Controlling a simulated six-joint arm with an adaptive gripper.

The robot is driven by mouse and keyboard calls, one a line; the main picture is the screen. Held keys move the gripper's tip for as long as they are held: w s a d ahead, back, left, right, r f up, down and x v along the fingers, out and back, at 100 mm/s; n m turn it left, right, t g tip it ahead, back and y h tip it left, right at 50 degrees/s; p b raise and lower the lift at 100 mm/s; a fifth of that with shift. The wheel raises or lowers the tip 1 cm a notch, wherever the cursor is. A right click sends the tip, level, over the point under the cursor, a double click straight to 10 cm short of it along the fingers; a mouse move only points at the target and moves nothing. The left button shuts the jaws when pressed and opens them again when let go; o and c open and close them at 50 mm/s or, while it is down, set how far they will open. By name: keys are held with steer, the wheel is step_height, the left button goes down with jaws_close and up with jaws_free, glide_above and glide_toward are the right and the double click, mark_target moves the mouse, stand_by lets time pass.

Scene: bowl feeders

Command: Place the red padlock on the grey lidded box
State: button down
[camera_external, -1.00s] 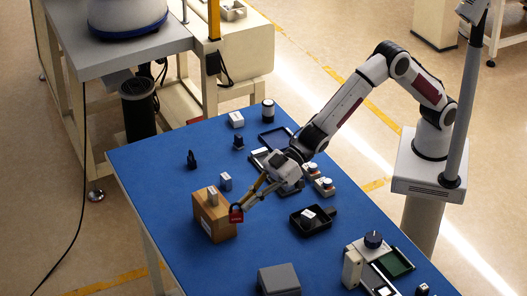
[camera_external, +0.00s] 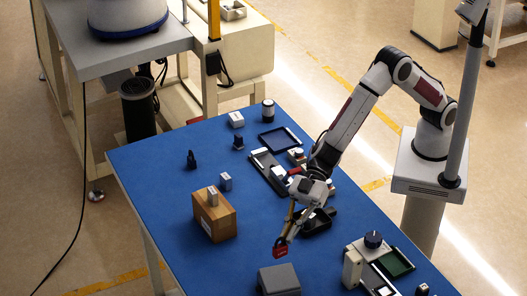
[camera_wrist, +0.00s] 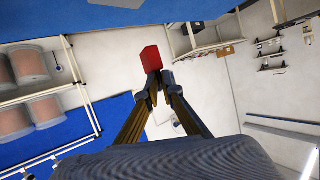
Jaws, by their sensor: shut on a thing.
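The red padlock (camera_external: 280,249) is held at the tips of my gripper (camera_external: 285,238); in the wrist view it shows as a red block (camera_wrist: 151,58) between the fingertips (camera_wrist: 159,78). My gripper is shut on it. The grey lidded box (camera_external: 279,279) sits on the blue table near its front edge. In the external view the padlock appears just above and behind the box, apart from it. The exact height of the padlock over the table is hard to tell.
A brown box (camera_external: 222,222) with a small grey block on top stands to the left. A device with a dark knob (camera_external: 373,240) stands to the right. The blue table (camera_external: 215,265) is clear left of the grey box.

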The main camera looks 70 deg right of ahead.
stand_by(0.5)
glide_above(287, 271)
step_height(287, 271, down, 6)
stand_by(0.5)
steer(key=shift+f, duration=0.15)
steer(key=shift+w+f, duration=0.1)
steer(key=shift+f, duration=1.7)
steer(key=shift+f, duration=0.15)
steer(key=c, duration=2.2)
jaws_free()
